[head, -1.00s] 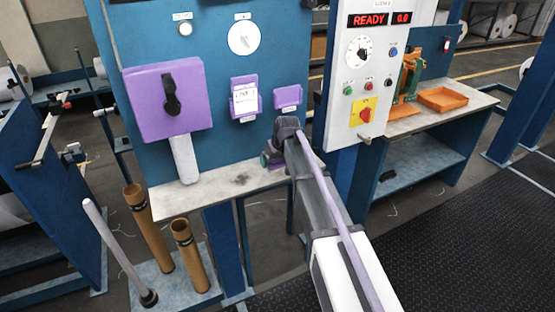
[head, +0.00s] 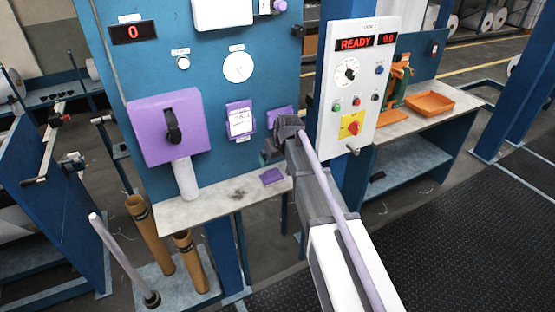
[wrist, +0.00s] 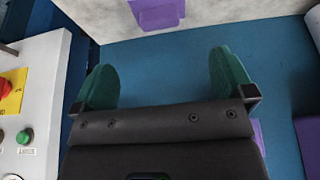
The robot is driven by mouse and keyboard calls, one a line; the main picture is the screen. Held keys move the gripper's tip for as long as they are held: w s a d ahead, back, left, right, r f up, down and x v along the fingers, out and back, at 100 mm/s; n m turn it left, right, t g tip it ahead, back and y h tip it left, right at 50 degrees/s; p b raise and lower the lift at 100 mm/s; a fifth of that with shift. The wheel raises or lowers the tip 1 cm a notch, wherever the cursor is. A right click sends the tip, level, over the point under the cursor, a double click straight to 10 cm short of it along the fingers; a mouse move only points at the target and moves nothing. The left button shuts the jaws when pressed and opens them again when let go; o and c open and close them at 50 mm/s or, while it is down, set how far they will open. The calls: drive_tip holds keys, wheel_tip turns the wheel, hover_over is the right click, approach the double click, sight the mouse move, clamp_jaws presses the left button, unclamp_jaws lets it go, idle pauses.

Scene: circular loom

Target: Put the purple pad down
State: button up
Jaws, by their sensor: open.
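The flat purple pad (head: 273,175) lies on the pale shelf (head: 215,206) in front of the blue panel, near the shelf's right end. My gripper (head: 268,152) is above it and apart from it. In the wrist view, my gripper (wrist: 162,80) has its two green fingers spread wide with nothing between them.
A purple holder (head: 279,116) on the panel is partly behind my wrist. A purple card holder (head: 240,121) and large purple box (head: 166,127) are to its left. The white control box (head: 356,95) stands close on the right, reading READY.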

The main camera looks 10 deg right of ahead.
drive_tip(key=s+a+f+m+g+h, duration=0.1)
drive_tip(key=s+m+g, duration=0.25)
drive_tip(key=s, duration=2.45)
wheel_tip(320, 180, down, 10)
drive_tip(key=b, duration=0.9)
drive_tip(key=shift+r+n+g, duration=0.25)
drive_tip(key=shift+n+g, duration=0.1)
drive_tip(key=shift+c, duration=0.2)
